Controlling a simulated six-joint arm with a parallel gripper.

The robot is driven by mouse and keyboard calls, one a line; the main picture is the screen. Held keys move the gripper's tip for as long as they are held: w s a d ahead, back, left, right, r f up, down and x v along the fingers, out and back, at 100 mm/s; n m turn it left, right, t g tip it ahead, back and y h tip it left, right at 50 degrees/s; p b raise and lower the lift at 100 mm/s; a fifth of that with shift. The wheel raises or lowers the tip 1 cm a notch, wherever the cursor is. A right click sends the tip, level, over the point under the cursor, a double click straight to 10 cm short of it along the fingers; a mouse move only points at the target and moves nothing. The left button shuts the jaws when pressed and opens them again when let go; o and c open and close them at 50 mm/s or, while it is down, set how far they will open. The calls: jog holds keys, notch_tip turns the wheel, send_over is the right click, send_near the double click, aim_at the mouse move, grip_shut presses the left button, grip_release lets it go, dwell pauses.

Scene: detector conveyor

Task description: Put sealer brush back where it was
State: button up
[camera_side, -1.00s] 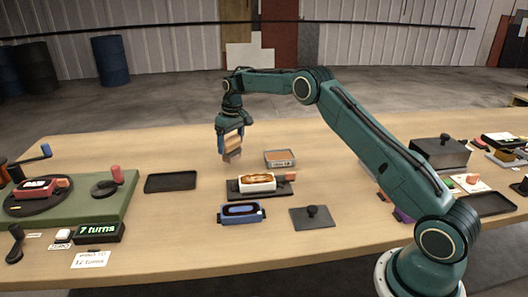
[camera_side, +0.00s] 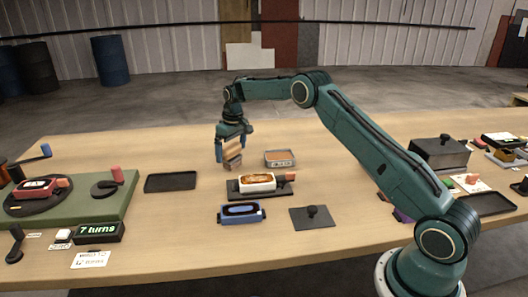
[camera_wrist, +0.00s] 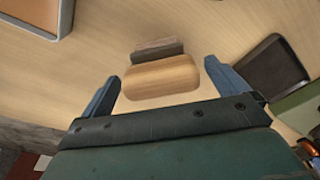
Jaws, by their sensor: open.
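The sealer brush (camera_side: 232,155), a wooden block handle with a darker grey-brown lower part, is upright at the table's middle, left of the orange-filled tray. Its lower end appears to be at the tabletop, though contact is hard to confirm. My gripper (camera_side: 233,143) is above and around it with blue fingers spread. In the wrist view the brush's tan handle (camera_wrist: 160,78) shows between the two open fingertips (camera_wrist: 162,83), with clear gaps on both sides.
A grey tray with orange filling (camera_side: 280,158) is right of the brush. A white mould (camera_side: 257,182) on a dark plate and a blue mould (camera_side: 240,213) are in front. An empty black tray (camera_side: 170,182) and a green turntable station (camera_side: 110,205) are to the left.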

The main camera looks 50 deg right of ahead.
aim_at(235, 158)
jog(key=shift+r, duration=0.1)
notch_tip(235, 158, up, 12)
jog(key=s, duration=0.1)
jog(key=shift+s, duration=0.25)
dwell(0.4)
jog(key=shift+r, duration=0.1)
dwell(0.4)
jog(key=s+a+r+t, duration=0.1)
jog(key=s+a+r, duration=0.4)
jog(key=s+r, duration=0.35)
jog(key=s+a+r+t, duration=0.1)
jog(key=s+a+r, duration=0.55)
jog(key=s, duration=0.35)
jog(key=s+a+f+t, duration=0.1)
jog(key=s+a+f, duration=0.1)
jog(key=s, duration=1.1)
jog(key=s+a+f+t, duration=0.1)
jog(key=s+f, duration=0.3)
jog(key=s, duration=0.9)
jog(key=shift+a+f, duration=0.2)
jog(key=shift+a, duration=0.5)
